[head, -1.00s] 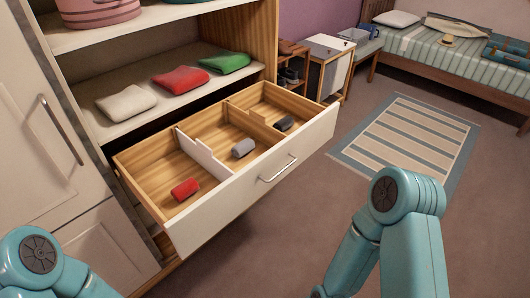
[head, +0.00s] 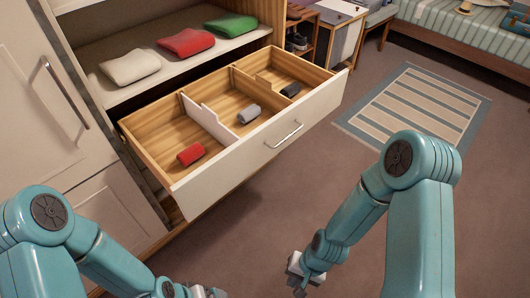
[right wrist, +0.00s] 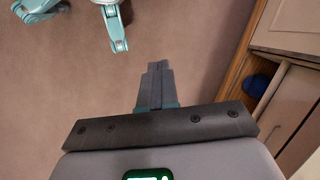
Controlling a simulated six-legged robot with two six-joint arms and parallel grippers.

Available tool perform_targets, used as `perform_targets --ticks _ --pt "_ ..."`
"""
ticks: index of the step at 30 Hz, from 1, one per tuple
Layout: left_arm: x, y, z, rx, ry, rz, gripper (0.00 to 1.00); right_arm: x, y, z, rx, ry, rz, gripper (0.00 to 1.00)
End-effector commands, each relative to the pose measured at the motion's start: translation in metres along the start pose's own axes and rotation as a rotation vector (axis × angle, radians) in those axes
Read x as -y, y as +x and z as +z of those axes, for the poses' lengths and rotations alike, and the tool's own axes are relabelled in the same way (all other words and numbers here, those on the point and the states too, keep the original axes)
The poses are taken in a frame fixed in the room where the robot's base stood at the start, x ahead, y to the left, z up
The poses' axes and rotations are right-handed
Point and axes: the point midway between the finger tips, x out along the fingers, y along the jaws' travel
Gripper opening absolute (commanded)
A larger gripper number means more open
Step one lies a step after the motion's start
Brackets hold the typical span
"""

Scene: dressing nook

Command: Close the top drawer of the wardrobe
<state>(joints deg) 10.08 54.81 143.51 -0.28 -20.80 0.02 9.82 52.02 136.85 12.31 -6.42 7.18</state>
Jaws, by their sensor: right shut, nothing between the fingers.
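The top drawer (head: 262,152) of the wardrobe (head: 90,125) stands pulled out in the head view. Its pale front carries a metal bar handle (head: 284,135). Inside, dividers separate a red roll (head: 190,154), a grey roll (head: 248,113) and a dark roll (head: 290,89). My right gripper (head: 298,282) is low in front of the drawer, apart from it. In the right wrist view its fingers (right wrist: 156,72) are together and empty over the floor. My left gripper (head: 208,292) is partly cut off at the bottom edge, so its jaws are unclear.
Folded white (head: 130,67), red (head: 186,43) and green (head: 231,25) cloths lie on the shelf above the drawer. A striped rug (head: 418,105) lies on the floor to the right. A bed (head: 470,40) stands at the back right. The floor before the drawer is clear.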

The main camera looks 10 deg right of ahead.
Motion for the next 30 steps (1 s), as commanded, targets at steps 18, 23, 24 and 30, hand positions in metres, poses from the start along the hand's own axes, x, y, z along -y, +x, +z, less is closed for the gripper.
perform_targets --ticks 18,23,24,30 --pt "0.034 0.095 -0.002 0.001 0.0 0.0 1.0 0.151 -0.212 -0.178 -0.436 0.33 -0.592 0.0" --pt "0.036 0.099 -0.002 0.0 0.0 0.0 1.0 0.161 -0.195 -0.187 -0.433 0.331 -0.589 0.0" --pt "0.036 0.101 -0.002 0.0 0.0 0.0 1.0 0.164 -0.189 -0.191 -0.433 0.331 -0.588 0.0" --pt "0.04 0.11 -0.002 0.001 0.0 0.0 1.0 0.185 -0.155 -0.212 -0.434 0.33 -0.587 0.0"
